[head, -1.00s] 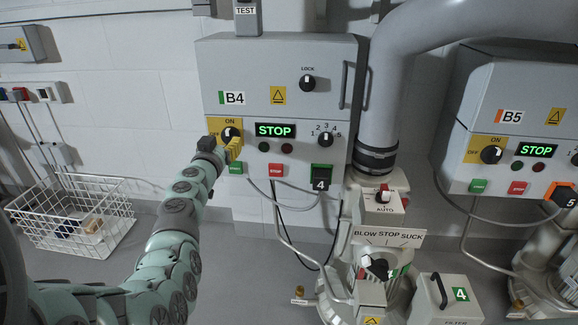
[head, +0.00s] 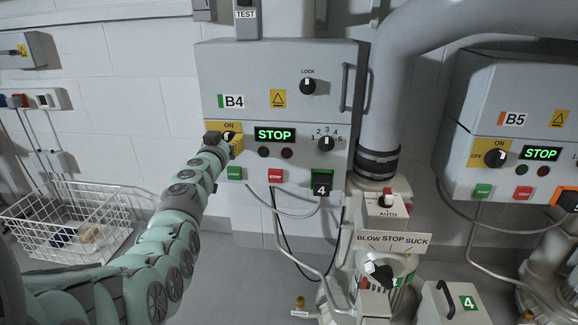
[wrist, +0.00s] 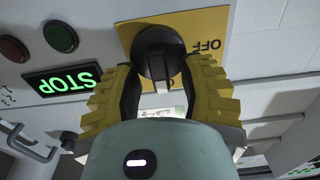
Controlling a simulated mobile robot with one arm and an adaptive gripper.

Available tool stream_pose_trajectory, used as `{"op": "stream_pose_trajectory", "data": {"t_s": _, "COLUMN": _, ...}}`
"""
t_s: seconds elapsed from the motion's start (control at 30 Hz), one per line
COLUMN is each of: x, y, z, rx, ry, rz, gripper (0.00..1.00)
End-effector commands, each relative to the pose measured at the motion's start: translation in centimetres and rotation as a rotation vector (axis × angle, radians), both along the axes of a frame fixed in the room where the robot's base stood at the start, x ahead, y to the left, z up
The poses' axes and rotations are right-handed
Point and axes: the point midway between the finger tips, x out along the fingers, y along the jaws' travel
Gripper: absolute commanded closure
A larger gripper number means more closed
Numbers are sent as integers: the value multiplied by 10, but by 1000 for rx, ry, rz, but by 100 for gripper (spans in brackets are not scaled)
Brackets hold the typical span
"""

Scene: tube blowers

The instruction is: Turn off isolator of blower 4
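The isolator of blower 4 is a black rotary knob (head: 229,135) on a yellow plate with ON above it, on the grey B4 cabinet (head: 260,75). In the wrist view the knob (wrist: 155,52) appears upside down on the yellow plate (wrist: 215,25), with OFF to its right. Its white mark faces down in that view, away from OFF, on the ON side. My gripper (wrist: 163,70) is open, with its yellow ribbed fingers on either side of the knob and gaps beside the handle. In the head view my gripper (head: 222,143) hides the OFF label.
The cabinet display (head: 275,134) reads STOP in green. A green button (head: 234,173) and a red button (head: 275,176) sit below. The B5 cabinet (head: 510,95) stands at right, past a grey pipe (head: 385,90). A wire basket (head: 75,225) is at left.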

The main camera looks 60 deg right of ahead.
Motion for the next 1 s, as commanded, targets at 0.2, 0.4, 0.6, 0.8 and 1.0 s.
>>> {"op": "stream_pose_trajectory", "data": {"t_s": 0.2, "x": 0, "y": 0, "z": 0, "rx": 0, "ry": 0, "rz": 0, "gripper": 84}}
{"op": "stream_pose_trajectory", "data": {"t_s": 0.4, "x": 0, "y": 0, "z": 0, "rx": 0, "ry": 0, "rz": 1, "gripper": 100}}
{"op": "stream_pose_trajectory", "data": {"t_s": 0.6, "x": 0, "y": 0, "z": -1, "rx": 1, "ry": 0, "rz": 1, "gripper": 100}}
{"op": "stream_pose_trajectory", "data": {"t_s": 0.8, "x": 1, "y": 1, "z": -1, "rx": -6, "ry": 17, "rz": 2, "gripper": 100}}
{"op": "stream_pose_trajectory", "data": {"t_s": 1.0, "x": 2, "y": 2, "z": -3, "rx": -45, "ry": 91, "rz": 3, "gripper": 100}}
